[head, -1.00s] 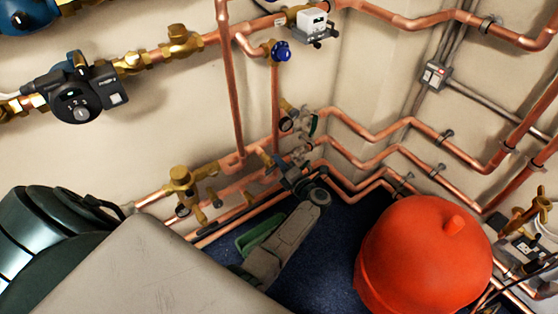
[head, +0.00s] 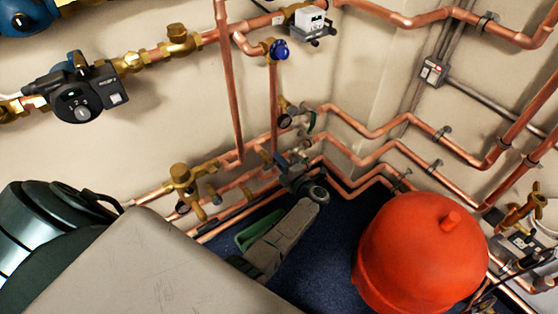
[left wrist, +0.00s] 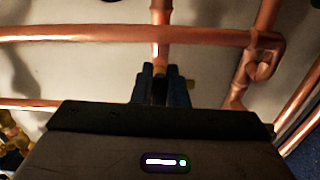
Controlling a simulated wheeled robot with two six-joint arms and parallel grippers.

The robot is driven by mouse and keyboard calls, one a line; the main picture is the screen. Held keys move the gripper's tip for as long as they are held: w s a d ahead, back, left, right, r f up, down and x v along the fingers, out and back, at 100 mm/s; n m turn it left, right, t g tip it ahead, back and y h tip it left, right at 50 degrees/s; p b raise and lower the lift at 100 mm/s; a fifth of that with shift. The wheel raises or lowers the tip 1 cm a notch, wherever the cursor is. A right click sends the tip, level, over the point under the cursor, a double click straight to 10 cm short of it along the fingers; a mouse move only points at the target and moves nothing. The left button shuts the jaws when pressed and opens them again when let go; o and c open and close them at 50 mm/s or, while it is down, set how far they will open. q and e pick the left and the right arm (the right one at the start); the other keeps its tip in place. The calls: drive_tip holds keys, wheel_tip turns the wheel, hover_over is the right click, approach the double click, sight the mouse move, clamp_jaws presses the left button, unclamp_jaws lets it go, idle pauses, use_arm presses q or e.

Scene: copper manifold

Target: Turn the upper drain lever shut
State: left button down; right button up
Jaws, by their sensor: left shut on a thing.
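My left gripper (head: 283,160) reaches in from below to the low pipes near the corner in the head view. In the left wrist view its two dark blue fingers (left wrist: 161,88) are close together just under a copper pipe. They are shut on the upper drain lever, which they hide almost wholly. How far the lever is turned I cannot tell. My right gripper is not in view.
Copper pipes (head: 375,131) run close around the gripper and along the wall. A red tank (head: 420,255) stands on the blue floor (head: 318,262) to the right. Brass valves (head: 181,174) are to the left.

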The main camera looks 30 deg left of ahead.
use_arm(q)
drive_tip(key=shift+f, duration=0.1)
drive_tip(key=c, duration=1.5)
unclamp_jaws()
drive_tip(key=shift+o, duration=0.2)
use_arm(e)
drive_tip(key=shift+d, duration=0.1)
use_arm(q)
drive_tip(key=v, duration=0.7)
drive_tip(key=shift+d+b, duration=0.25)
drive_tip(key=shift+b, duration=0.1)
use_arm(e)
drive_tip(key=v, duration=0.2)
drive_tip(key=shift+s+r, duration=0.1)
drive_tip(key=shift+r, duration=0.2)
use_arm(q)
drive_tip(key=shift+s, duration=0.1)
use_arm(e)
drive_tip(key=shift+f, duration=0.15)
